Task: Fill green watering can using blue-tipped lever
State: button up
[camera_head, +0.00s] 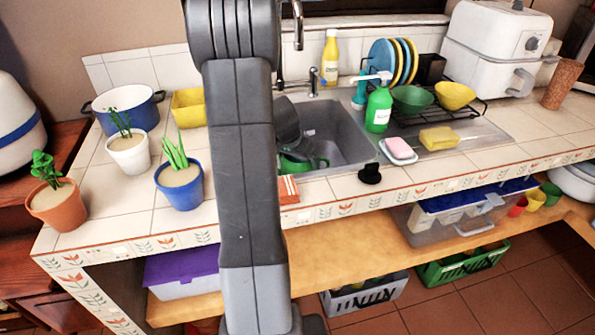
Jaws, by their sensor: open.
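The green watering can (297,163) sits low in the sink (345,140), partly hidden by my arm and a dark grey shape above it. I cannot tell what that grey shape is. A tall metal faucet (298,25) rises behind the sink, its lower part partly behind my arm. A small lever (314,82) stands at the faucet's right, with what looks like a blue tip. Any other lever is hidden. My own arm fills the middle of the view, and I cannot make out my gripper.
Potted plants (179,185) and a blue pot (130,108) stand left on the counter. A green soap bottle (378,108), a pink sponge (399,150) and a dish rack (440,105) are right of the sink. A small black object (369,173) is at the counter's front edge.

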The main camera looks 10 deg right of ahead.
jog(key=shift+x, duration=1)
jog(key=shift+r, duration=0.1)
jog(key=c, duration=1.4)
jog(key=shift+r, duration=0.2)
